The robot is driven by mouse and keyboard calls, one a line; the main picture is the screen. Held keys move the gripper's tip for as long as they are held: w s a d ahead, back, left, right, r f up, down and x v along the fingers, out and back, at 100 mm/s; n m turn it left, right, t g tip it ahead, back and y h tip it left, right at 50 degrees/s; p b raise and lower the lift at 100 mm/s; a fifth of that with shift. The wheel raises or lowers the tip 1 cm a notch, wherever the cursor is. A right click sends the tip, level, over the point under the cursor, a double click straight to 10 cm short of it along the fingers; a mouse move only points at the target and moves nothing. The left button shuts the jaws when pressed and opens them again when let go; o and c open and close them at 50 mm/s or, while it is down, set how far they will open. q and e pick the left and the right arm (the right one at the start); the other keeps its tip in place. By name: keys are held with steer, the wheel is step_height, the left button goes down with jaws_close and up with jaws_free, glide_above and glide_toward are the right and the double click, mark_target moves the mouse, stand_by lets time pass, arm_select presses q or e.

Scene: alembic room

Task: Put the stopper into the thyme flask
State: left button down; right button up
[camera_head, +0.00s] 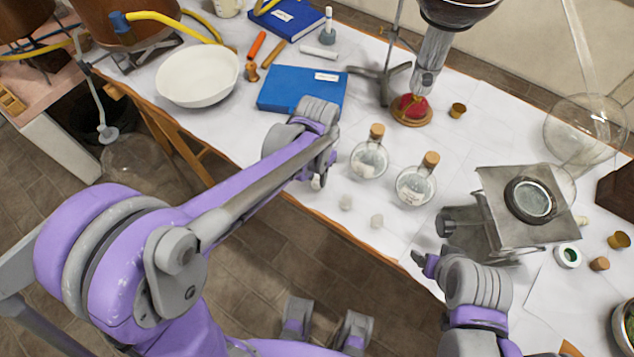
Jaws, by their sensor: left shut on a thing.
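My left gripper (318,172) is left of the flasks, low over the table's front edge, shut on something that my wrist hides. A small pale piece (316,183) shows by its tips. My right gripper (428,262) is near the metal stand; its jaws are unclear. A loose cork (600,264) lies at the right.
A metal stand (500,195) with a round dish is at the right. A blue book (300,90), a white bowl (198,78) and a burner-like apparatus (410,108) stand behind.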

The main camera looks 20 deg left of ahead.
mark_target(317, 179)
arm_select(q)
steer(key=shift+r+p, duration=1.05)
steer(key=shift+r, duration=0.65)
arm_select(e)
steer(key=shift+w+r, duration=0.15)
steer(key=shift+r, duration=0.5)
steer(key=shift+w+r, duration=0.15)
steer(key=shift+r, duration=0.45)
